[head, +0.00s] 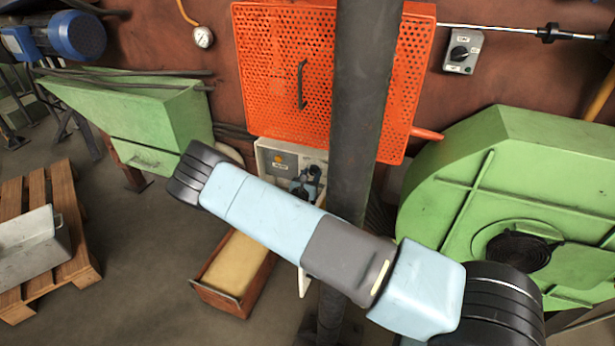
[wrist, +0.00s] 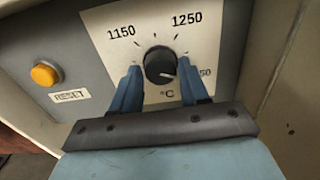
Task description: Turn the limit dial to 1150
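The limit dial (wrist: 160,65) is a round black knob on a pale scale plate in the wrist view. The plate reads 1150 at upper left, 1250 at upper right, and a number ending in 50 at right, partly covered by a finger. The knob's white mark points right and slightly down, toward that partly covered number. My gripper (wrist: 160,88) is open, its blue fingers to the left and right of the knob, with a small gap visible on each side. In the head view the control box (head: 275,163) is partly hidden behind my arm.
An amber button (wrist: 45,74) with a RESET label (wrist: 70,95) sits left of the dial. In the head view a dark vertical post (head: 362,100) stands right of the box, and an orange perforated guard (head: 280,70) is above it. A sand-filled bin (head: 235,268) lies below.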

